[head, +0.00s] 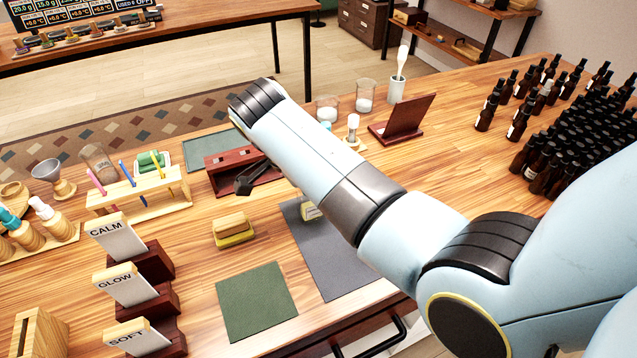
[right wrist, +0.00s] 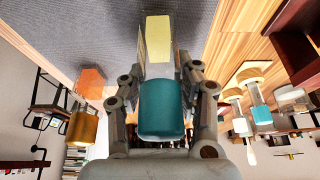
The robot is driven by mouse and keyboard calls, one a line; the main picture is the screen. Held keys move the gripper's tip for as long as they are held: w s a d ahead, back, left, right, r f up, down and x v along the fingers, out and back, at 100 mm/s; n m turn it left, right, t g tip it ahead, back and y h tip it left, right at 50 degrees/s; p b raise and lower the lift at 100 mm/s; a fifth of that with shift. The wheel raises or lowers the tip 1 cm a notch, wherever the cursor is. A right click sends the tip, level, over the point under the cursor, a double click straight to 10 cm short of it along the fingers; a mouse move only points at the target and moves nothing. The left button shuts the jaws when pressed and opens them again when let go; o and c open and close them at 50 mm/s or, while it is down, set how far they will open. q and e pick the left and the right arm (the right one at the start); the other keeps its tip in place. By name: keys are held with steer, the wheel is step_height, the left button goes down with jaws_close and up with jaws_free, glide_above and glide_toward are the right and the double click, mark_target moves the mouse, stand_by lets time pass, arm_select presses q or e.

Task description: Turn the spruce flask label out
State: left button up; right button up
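The spruce flask, with a teal cap (right wrist: 162,110), is between the fingers of my right gripper (right wrist: 161,66) in the right wrist view, which is upside down. A pale face with a yellow part (right wrist: 158,38) lies beyond the cap, toward the grey mat. The fingertips sit close on both sides and look shut on it. In the head view my right arm hides the gripper and most of the flask; a small cream label (head: 311,211) shows on the dark grey mat (head: 335,262). I cannot read it. My left gripper is not in view.
A green mat (head: 256,301) lies in front, with a yellow block (head: 233,230) behind it. A red-brown stand (head: 402,122) and many brown bottles (head: 575,140) are at the back and right.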

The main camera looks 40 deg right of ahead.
steer(key=o, duration=0.5)
step_height(320, 180, up, 10)
steer(key=shift+r, duration=0.1)
stand_by(0.4)
